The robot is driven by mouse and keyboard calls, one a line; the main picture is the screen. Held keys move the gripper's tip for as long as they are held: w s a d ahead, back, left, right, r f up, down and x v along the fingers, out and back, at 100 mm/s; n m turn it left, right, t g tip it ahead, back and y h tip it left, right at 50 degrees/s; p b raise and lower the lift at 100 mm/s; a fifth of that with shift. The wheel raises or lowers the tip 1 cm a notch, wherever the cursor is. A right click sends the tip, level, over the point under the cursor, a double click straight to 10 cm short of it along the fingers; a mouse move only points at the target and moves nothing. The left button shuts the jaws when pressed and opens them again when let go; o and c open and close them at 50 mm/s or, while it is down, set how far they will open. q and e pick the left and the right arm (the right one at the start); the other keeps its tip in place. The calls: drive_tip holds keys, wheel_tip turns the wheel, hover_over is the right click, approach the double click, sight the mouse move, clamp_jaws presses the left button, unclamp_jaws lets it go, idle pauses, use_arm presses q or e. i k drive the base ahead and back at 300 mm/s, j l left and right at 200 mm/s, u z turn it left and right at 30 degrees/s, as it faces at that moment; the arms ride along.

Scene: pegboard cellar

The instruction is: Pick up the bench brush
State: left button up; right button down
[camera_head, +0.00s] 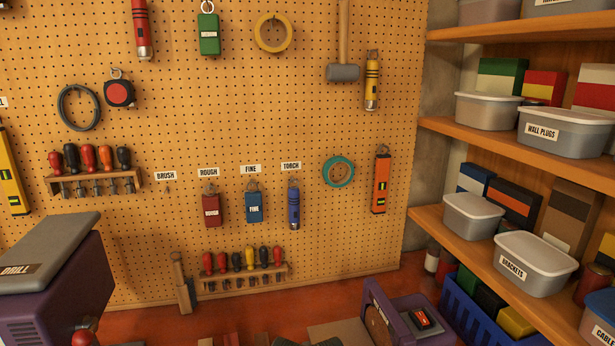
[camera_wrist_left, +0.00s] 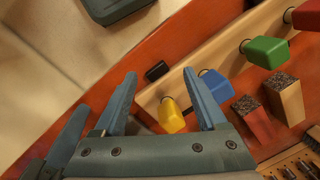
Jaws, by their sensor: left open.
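In the head view a brush-like piece with a wooden handle (camera_head: 182,284) stands upright against the foot of the pegboard. I take it for the bench brush, but its bristles are not clear. The BRUSH label (camera_head: 166,175) above it has only a bare hook under it. In the left wrist view my left gripper (camera_wrist_left: 159,73) is open with nothing between its fingers, above the edge of an orange surface. My right gripper is not in view.
A screwdriver rack (camera_head: 245,278) is right of the brush.

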sight(186, 297)
drive_tip(key=z, duration=0.35)
drive_tip(key=k+j+z, duration=0.4)
drive_tip(key=j+z, duration=0.2)
drive_tip(key=k+j+z, duration=0.25)
drive_tip(key=k+j, duration=1)
drive_tip(key=i, duration=0.45)
